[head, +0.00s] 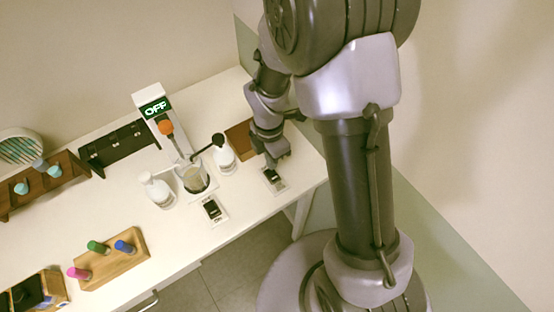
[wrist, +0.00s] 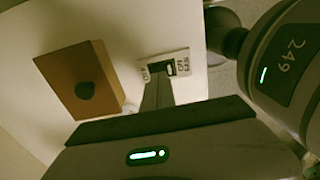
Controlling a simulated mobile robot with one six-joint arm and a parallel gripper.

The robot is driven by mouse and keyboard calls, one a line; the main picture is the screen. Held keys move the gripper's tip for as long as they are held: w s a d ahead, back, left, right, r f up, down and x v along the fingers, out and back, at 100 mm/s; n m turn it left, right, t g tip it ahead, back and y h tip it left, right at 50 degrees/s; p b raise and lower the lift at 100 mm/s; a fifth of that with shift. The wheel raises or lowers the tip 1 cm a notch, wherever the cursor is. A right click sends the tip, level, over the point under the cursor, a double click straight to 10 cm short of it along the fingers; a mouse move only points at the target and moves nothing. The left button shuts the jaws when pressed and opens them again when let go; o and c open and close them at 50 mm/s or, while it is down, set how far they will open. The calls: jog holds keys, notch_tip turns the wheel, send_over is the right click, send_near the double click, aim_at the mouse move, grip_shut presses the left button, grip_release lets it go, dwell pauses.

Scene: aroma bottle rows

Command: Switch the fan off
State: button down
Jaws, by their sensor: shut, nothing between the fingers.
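My gripper (head: 279,157) is shut and empty, pointing down just above a small switch plate (head: 272,180) near the right end of the table. In the wrist view, the closed fingers (wrist: 158,92) reach toward that plate (wrist: 182,65), which has a dark rocker and small lettering I cannot read surely. The fingers overlap part of it, and I cannot tell whether they touch it. A second switch plate (head: 214,210) lies in front of the glass beaker. A round striped device that looks like a fan (head: 20,147) stands at the far left; I cannot tell whether it turns.
A white post with a green display (head: 155,107) reading OFF stands behind the beaker (head: 195,178). White bottles (head: 158,191) flank the beaker. A brown box (head: 240,138) with a dark knob sits behind my gripper. A wooden block (head: 112,262) holds coloured bottles at the front left.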

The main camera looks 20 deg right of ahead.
notch_tip(320, 180, up, 10)
jog(key=p, duration=0.2)
jog(key=shift+w+a+r, duration=0.15)
jog(key=shift+w+r, duration=0.05)
jog(key=shift+w, duration=0.25)
jog(key=s+r+m+t+y+b, duration=0.1)
jog(key=s+m+b, duration=0.5)
jog(key=m, duration=0.7)
jog(key=s+r+m+t+y+b, duration=0.1)
jog(key=s+r+m+t+b, duration=0.3)
jog(key=s+m+b, duration=0.3)
jog(key=s+m+t, duration=0.1)
jog(key=s+m, duration=0.1)
jog(key=m, duration=0.3)
jog(key=shift+a+r+m, duration=0.15)
jog(key=shift+r+m, duration=0.05)
jog(key=shift+m, duration=0.2)
